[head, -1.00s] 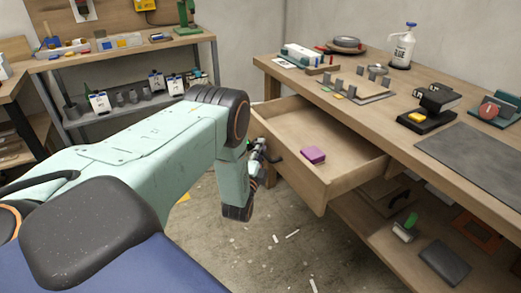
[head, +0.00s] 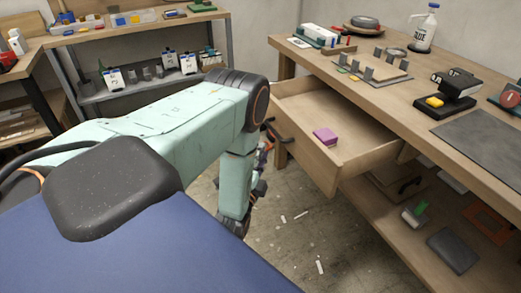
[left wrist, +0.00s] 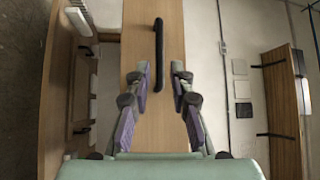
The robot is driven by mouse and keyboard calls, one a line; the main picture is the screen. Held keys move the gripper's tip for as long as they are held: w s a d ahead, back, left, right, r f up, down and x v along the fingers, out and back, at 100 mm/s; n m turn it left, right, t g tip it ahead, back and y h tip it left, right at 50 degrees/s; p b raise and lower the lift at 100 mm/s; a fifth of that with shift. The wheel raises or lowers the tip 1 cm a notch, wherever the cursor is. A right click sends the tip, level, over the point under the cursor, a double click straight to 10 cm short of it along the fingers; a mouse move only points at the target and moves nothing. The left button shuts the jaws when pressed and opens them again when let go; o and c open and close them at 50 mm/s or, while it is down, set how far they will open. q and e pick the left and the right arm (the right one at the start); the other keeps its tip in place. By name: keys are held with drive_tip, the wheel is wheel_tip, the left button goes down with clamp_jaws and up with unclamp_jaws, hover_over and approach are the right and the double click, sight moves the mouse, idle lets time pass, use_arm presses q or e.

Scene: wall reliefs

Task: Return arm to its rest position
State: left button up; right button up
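My left arm (head: 185,120) reaches in from the left and bends down beside the open drawer (head: 305,115). My left gripper is mostly hidden behind the forearm in the head view; a little shows low beside the drawer front. In the left wrist view the left gripper (left wrist: 163,75) is open, its two purple-padded fingers apart with nothing held. The dark drawer handle (left wrist: 159,45) lies beyond the fingers on the wooden drawer front (left wrist: 138,40). The handle also shows in the head view (head: 277,130). My right gripper is not in view.
A purple block (head: 325,136) lies in the drawer. The workbench (head: 335,70) holds a glue bottle (head: 424,28), a black device (head: 449,92) and a dark mat (head: 490,140). A shelf unit (head: 125,35) stands behind my arm. The floor (head: 285,225) below the drawer has light scraps.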

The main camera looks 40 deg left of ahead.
use_arm(q)
drive_tip(key=shift+s+d, duration=0.2)
drive_tip(key=shift+s, duration=0.35)
drive_tip(key=s+d+f+n+g+h, duration=0.2)
drive_tip(key=s+d+f+n+g, duration=0.25)
drive_tip(key=f, duration=0.35)
drive_tip(key=s+d+f+n+g+h, duration=0.2)
drive_tip(key=s+d+f+n+g, duration=0.1)
drive_tip(key=s+f+n+g, duration=0.3)
drive_tip(key=s+d+r+n+g+h, duration=0.1)
drive_tip(key=s+d+g, duration=0.2)
drive_tip(key=s, duration=0.7)
drive_tip(key=s+d+r+n+g+h, duration=0.1)
drive_tip(key=s+d+r+g+h, duration=0.1)
drive_tip(key=s+d+g, duration=0.2)
drive_tip(key=shift+s+d+h, duration=0.3)
drive_tip(key=shift+s+d, duration=1.5)
drive_tip(key=shift+s, duration=1.1)
